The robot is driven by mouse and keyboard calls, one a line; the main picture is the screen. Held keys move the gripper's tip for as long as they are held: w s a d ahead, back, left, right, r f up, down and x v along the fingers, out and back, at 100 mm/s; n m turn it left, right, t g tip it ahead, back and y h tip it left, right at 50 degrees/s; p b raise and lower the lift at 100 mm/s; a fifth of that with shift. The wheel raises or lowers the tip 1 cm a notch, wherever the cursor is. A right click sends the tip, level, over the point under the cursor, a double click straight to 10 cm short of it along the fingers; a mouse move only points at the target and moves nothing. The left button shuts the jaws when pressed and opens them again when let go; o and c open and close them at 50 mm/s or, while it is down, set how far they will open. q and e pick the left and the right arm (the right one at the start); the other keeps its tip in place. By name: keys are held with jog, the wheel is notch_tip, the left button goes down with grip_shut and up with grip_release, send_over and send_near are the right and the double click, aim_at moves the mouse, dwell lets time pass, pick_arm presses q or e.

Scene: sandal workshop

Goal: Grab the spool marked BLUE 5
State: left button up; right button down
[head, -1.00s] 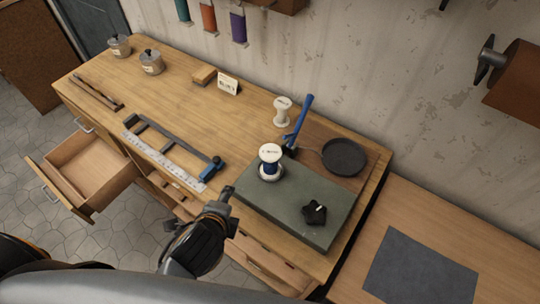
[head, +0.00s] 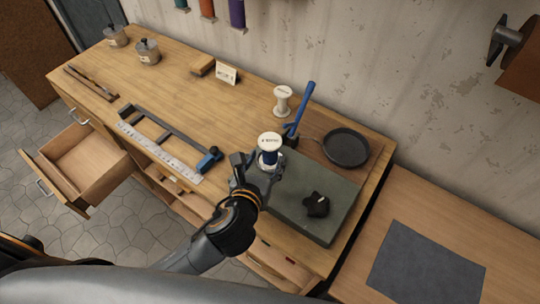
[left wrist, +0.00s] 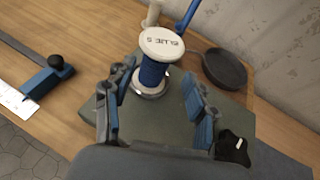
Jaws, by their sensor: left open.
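The spool marked BLUE 5 (left wrist: 154,68) stands upright on a grey-green slab (head: 340,194), with a white top and blue thread around its middle. In the head view the spool (head: 269,142) is partly hidden by the gripper. My left gripper (head: 257,166) is open, just on the near side of the spool. In the left wrist view its two fingers (left wrist: 157,92) spread to either side of the spool's lower front, and nothing is held. My right gripper does not show.
A white spool (head: 283,100) and a blue-handled tool (head: 299,108) stand behind. A dark round dish (head: 345,148) is to the right, and a small black object (head: 316,204) lies on the slab. A blue-ended clamp with a ruler (head: 160,151) lies left. An open drawer (head: 84,165) juts out.

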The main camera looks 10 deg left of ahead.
aim_at(268, 152)
pick_arm(q)
jog(key=shift+b+x, duration=0.3)
jog(key=shift+x, duration=0.7)
jog(key=b+x, duration=0.4)
jog(key=b, duration=0.1)
jog(key=shift+w+a+f, duration=0.2)
jog(key=shift+f, duration=0.25)
jog(key=shift+w, duration=0.3)
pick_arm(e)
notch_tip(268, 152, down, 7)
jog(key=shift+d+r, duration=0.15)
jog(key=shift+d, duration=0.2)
pick_arm(q)
jog(key=shift+r, duration=0.1)
grip_shut()
